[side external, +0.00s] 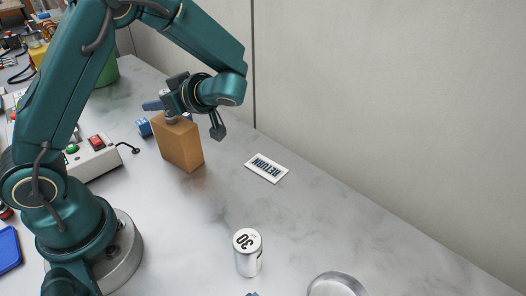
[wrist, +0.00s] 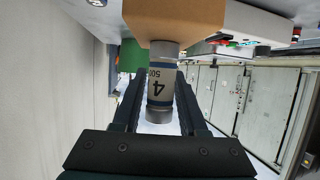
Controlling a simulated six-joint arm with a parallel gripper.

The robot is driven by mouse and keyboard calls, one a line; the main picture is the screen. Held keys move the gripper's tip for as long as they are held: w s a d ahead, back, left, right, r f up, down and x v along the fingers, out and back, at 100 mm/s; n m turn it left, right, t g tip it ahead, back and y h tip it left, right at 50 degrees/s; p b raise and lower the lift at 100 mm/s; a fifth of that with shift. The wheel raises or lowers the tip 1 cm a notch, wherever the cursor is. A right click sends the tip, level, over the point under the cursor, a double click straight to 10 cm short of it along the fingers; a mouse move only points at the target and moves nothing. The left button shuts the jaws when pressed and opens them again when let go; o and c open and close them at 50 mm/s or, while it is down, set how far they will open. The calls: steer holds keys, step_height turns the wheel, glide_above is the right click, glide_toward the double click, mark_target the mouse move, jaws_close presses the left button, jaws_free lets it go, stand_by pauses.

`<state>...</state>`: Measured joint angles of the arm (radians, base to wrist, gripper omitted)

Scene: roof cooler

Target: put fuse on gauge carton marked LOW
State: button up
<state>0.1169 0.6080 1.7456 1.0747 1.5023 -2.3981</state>
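A brown carton (side external: 179,146) stands upright on the bench, beyond my base in the side view. No LOW marking on it can be read in either view. Its brown body also fills the top of the wrist view (wrist: 175,18). My gripper (side external: 172,106) is at the carton's top, with its fingers on both sides of a grey cylindrical fuse (wrist: 162,84). The fuse has blue bands and a large 4, which appears upside down.
A white RETURN plate (side external: 266,168) lies right of the carton. A switch box (side external: 94,157) is left of the carton. The bench between carton and can is clear.

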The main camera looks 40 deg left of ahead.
steer(key=shift+o, duration=0.6)
steer(key=shift+r, duration=0.15)
steer(key=v, duration=1.2)
steer(key=s+d+m+t+h, duration=0.3)
steer(key=s+m+t+h, duration=0.1)
steer(key=m, duration=0.6)
steer(key=s+d+f+m+t+h, duration=0.1)
steer(key=s+d+m+t+h, duration=0.3)
steer(key=m+h, duration=0.5)
steer(key=shift+s+d+f+m, duration=0.2)
steer(key=shift+s+m, duration=0.4)
steer(key=shift+s, duration=0.25)
